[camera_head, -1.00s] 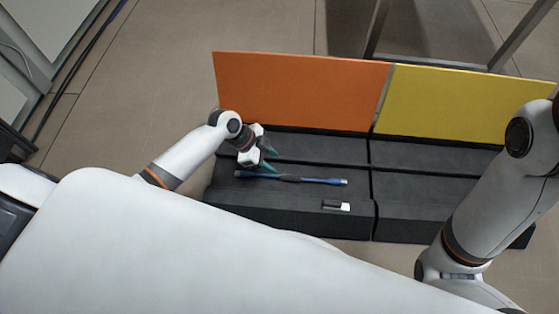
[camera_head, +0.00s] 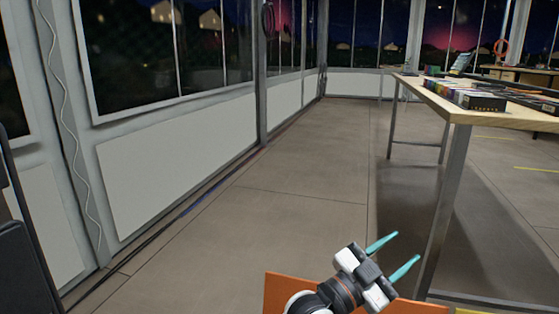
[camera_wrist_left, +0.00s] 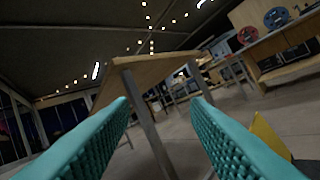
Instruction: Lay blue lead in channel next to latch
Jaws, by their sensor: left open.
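My left gripper (camera_head: 408,247) is at the lower middle of the head view, its two teal fingers spread and pointing up and to the right. The left wrist view shows the same fingers (camera_wrist_left: 161,103) apart with nothing between them. The orange panel (camera_head: 281,289) shows only its upper part at the bottom edge of the head view, behind my left arm. The blue lead, the channel and the latch are out of both views now. My right gripper is not in view.
A wooden table (camera_head: 432,98) with metal legs stands at the right, holding a row of coloured items (camera_head: 468,98). Cables (camera_head: 190,207) run along the left wall. The floor (camera_head: 300,170) between is clear. A yellow panel (camera_wrist_left: 268,135) shows at the wrist view's lower right.

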